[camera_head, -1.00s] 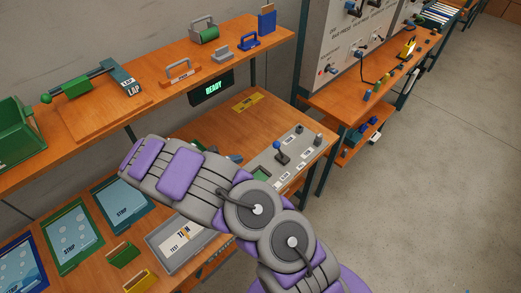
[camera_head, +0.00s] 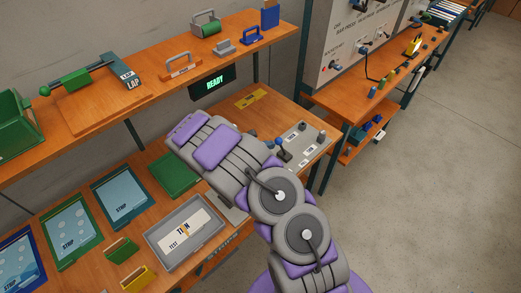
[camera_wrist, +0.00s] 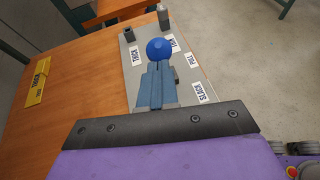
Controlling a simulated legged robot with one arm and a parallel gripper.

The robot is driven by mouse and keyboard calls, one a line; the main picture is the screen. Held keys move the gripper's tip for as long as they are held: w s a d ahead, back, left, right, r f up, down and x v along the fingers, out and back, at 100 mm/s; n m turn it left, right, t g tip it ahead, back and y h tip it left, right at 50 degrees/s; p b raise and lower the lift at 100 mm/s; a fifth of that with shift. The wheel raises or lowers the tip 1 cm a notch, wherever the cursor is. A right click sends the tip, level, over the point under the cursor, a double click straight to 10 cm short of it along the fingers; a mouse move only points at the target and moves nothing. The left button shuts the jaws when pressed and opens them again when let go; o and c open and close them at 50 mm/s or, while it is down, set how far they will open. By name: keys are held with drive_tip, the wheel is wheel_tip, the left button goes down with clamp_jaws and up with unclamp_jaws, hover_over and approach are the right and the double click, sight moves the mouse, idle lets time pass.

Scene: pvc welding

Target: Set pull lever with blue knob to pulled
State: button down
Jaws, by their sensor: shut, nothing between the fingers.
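The blue knob (camera_wrist: 158,50) of the pull lever shows in the wrist view, just beyond my fingertips. My gripper (camera_wrist: 157,68) is shut and empty, its blue-grey fingers pointing at the knob; I cannot tell whether they touch it. The fingers hide the lever's shaft and base in that view. In the head view the blue knob (camera_head: 278,141) stands on a dark lever above the grey panel, right beside my arm. My arm hides the gripper there. The grey panel (camera_wrist: 134,62) carries the labels PULL (camera_wrist: 192,60) and SLACK (camera_wrist: 198,92).
Two small posts stand at the panel's far end, one of them a grey post (camera_wrist: 163,17). A yellow label (camera_wrist: 38,82) lies on the bench. A lit READY display (camera_head: 213,85) hangs under the shelf. A grey tray (camera_head: 158,240) with a test strip sits at the bench front.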

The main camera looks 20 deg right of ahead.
drive_tip(key=shift+r, duration=0.15)
idle(0.3)
drive_tip(key=w+d+r+g+y+p, duration=0.1)
drive_tip(key=w+d+y+p, duration=0.1)
drive_tip(key=d+p, duration=0.3)
drive_tip(key=w+d+r+y+p, duration=0.1)
drive_tip(key=w+d+y+p, duration=0.1)
drive_tip(key=d+p, duration=0.4)
drive_tip(key=shift+d+r+n+g+y+p, duration=0.35)
drive_tip(key=shift+y+p, duration=0.55)
drive_tip(key=shift+p, duration=1.45)
drive_tip(key=shift+a+r, duration=0.1)
